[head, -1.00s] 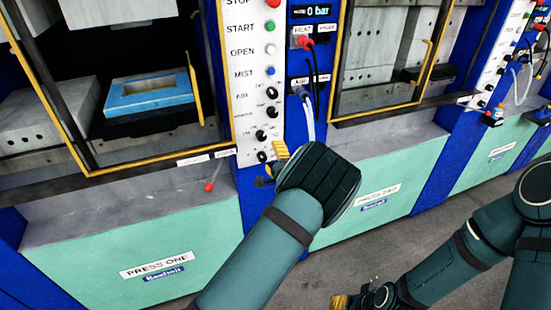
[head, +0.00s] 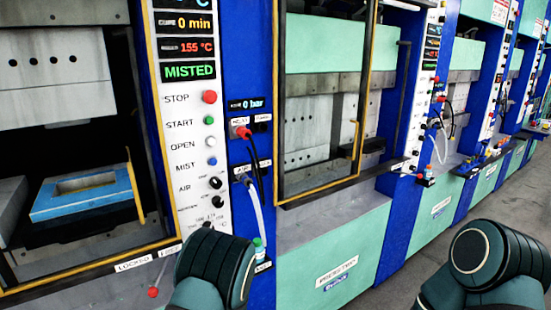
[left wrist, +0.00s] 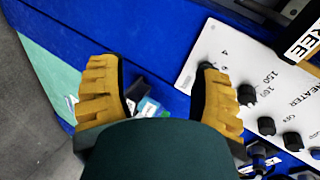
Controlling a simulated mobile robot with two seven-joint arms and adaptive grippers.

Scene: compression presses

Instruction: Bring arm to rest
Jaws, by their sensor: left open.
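My left arm (head: 215,268) rises at the bottom of the head view, in front of the foot of press one's control panel; its gripper is hidden there. In the left wrist view my left gripper (left wrist: 160,82) is open, with its two yellow fingers wide apart and nothing held. Blue press frame shows between them, with a small teal-and-white item (left wrist: 148,106) partly hidden behind the gripper body. My right arm (head: 485,262) shows at the bottom right of the head view, and its gripper is out of the picture.
Press one's white control panel (head: 187,125) reads MISTED and 155 °C. A blue frame (head: 85,198) sits inside that press. A small bottle (head: 259,250) and hoses stand close beside my left arm. More presses line the right; grey floor (head: 405,285) is clear.

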